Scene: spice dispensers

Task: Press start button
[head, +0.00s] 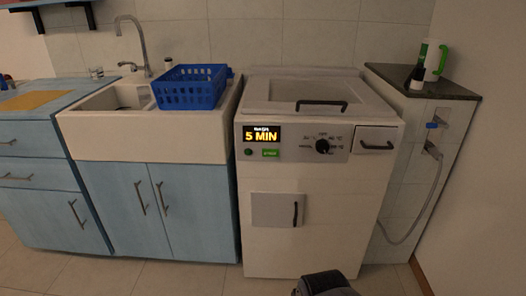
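A white top-loading washing machine (318,210) stands right of the sink. Its front panel has a lit display (261,135) reading "5 MIN" in yellow. Below the display is a green rectangular button (270,153) with small lettering that I cannot read surely. A small round green button or light (248,152) sits to its left. A dark grey part of my arm or gripper (326,284) shows at the bottom edge, low in front of the machine and apart from the panel. Its fingers cannot be made out.
The panel also has a black dial (322,146) and a drawer (376,144). The lid (308,91) looks closed. A blue basket (190,88) sits on the sink's edge. A dark shelf (425,84) with bottles stands right, a hose (420,205) below it. The floor before the machine is clear.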

